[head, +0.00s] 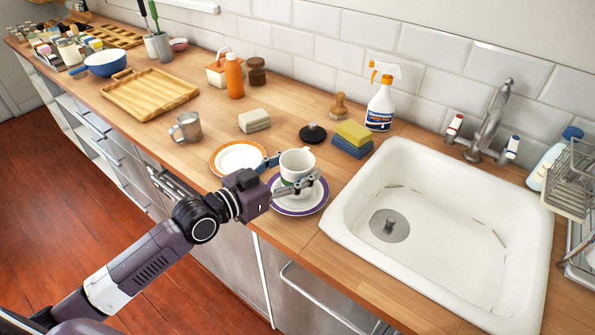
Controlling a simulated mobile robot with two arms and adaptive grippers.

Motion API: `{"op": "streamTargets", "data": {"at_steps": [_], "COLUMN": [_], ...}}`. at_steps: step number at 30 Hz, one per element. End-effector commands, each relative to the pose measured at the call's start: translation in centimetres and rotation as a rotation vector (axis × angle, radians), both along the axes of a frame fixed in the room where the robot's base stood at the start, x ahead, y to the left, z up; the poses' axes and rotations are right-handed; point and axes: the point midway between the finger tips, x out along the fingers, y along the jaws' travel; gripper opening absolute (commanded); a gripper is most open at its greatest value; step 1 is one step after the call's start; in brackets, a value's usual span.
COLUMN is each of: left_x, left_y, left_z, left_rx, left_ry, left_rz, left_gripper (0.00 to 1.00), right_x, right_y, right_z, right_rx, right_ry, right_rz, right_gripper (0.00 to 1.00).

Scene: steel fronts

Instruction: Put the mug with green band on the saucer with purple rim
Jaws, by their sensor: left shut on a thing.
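The white mug with green band (297,164) is upright at the counter's front, left of the sink. A little of its green band shows low on its side. The saucer with purple rim (302,208) lies directly under the mug in the head view. I cannot tell whether the mug's base touches it, as my gripper hides that part. My left gripper (290,175) is shut on the mug, with a finger on either side. My right gripper is not in view.
An orange-rimmed saucer (218,161) lies just left of the purple-rimmed one. The white sink (340,222) is close on the right.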

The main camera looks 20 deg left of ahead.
Motion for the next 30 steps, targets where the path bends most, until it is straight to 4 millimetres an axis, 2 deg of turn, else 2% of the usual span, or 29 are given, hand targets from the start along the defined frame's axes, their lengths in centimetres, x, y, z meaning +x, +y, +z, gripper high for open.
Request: {"op": "streamTargets", "data": {"at_steps": [4,15,16,18,21,30], "left_x": [0.0,0.0,0.0,0.0,0.0,0.0], "left_y": [0.0,0.0,0.0,0.0,0.0,0.0], "left_z": [-1.4,-1.8,-2.0,-1.8,-1.8,-1.7], "left_rx": [0.000,0.000,0.000,0.000,0.000,0.000], "left_ry": [-0.004,-0.005,-0.001,-0.001,-0.001,-0.001], "left_rz": [0.001,0.001,0.001,0.001,0.001,0.001], "left_gripper": [0.24,0.24,0.58,0.66,0.75,0.75], "right_x": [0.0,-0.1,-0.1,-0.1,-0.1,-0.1], "right_y": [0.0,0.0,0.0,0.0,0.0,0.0], "right_z": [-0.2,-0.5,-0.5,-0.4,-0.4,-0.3], "right_rx": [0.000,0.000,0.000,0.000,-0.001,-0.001], "right_ry": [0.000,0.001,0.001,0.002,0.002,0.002], "right_rz": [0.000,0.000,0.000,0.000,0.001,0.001], "right_gripper": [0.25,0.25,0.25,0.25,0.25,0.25]}}
